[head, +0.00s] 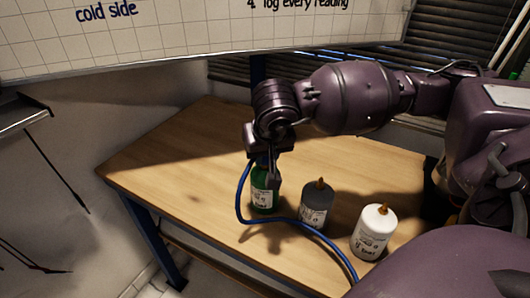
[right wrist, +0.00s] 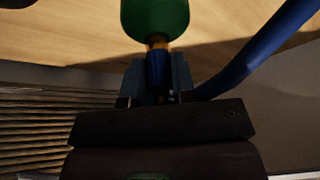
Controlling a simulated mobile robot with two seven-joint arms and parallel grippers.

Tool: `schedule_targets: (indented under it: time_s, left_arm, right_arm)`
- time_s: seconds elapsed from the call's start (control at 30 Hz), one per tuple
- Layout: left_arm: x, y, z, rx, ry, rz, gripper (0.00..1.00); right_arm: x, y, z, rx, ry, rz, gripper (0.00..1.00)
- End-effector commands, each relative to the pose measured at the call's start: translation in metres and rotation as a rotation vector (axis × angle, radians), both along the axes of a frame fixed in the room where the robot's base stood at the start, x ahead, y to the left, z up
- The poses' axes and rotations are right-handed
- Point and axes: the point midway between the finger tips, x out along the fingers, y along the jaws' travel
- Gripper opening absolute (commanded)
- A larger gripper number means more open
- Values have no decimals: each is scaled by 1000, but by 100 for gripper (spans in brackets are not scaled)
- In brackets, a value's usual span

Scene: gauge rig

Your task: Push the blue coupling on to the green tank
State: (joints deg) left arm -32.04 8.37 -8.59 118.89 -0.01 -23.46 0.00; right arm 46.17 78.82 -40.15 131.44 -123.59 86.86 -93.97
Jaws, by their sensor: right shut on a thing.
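The green tank (head: 264,196) stands upright on the table, leftmost of three tanks. Its green body also shows at the top of the right wrist view (right wrist: 156,18), with a brass nozzle (right wrist: 157,41) pointing at my gripper. My right gripper (head: 268,166) is over the tank's top, shut on the blue coupling (right wrist: 158,68). The coupling lies in line with the nozzle, its end at the brass; how far it is seated I cannot tell. A blue hose (head: 240,200) runs from the gripper down and to the right across the table. My left gripper is not in view.
A dark grey tank (head: 316,205) and a white tank (head: 373,232), both with brass nozzles, stand to the right of the green one. The wooden table (head: 160,160) is clear on the left. A whiteboard (head: 200,35) hangs behind.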

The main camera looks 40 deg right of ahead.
Motion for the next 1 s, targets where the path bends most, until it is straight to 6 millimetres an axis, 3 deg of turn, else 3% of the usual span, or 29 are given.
schedule_targets:
  time_s: [0.57,0.6,0.67,0.87,1.0]
  left_arm:
    - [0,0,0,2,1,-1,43]
    - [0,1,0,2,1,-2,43]
    - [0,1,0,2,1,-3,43]
    - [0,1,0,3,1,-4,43]
    - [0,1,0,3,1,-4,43]
  right_arm:
    - [-1,0,0,1,5,1,2]
    - [-1,0,0,1,5,1,29]
    - [-1,0,0,1,5,1,38]
    - [-1,0,0,0,3,1,42]
    - [0,0,0,0,3,1,60]
